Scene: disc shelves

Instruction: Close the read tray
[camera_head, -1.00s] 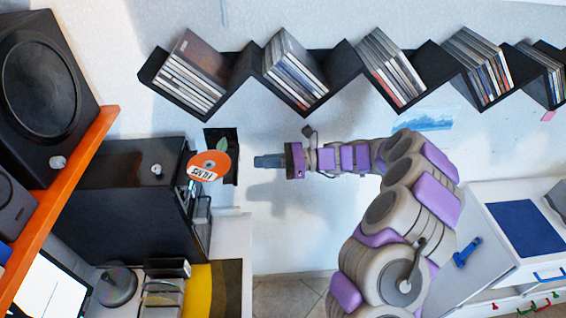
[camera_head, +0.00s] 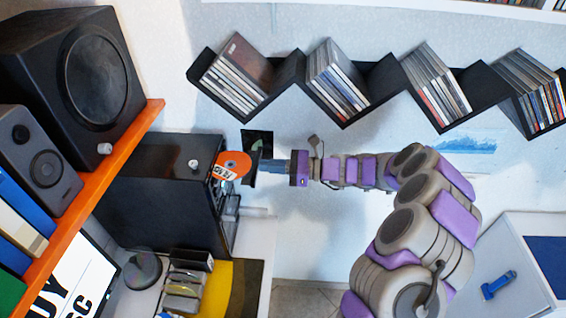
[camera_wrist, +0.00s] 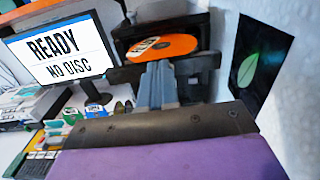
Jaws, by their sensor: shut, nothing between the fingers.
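An orange disc (camera_head: 236,163) with a white label lies at the front of a black computer tower (camera_head: 160,200). In the wrist view the orange disc (camera_wrist: 165,47) rests on a dark tray (camera_wrist: 205,62) sticking out of the tower. My gripper (camera_head: 262,166) is shut and empty, pointing left at the tray's outer edge. In the wrist view my gripper's grey fingers (camera_wrist: 157,72) reach up to the near edge of the disc and tray. Whether they touch the tray I cannot tell.
A monitor (camera_wrist: 60,50) reads "READY NO DISC". A zigzag black shelf (camera_head: 290,75) with disc cases hangs above my arm. An orange shelf (camera_head: 85,200) with speakers is at the left. A dark leaf picture (camera_wrist: 258,62) is on the wall beside the tray.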

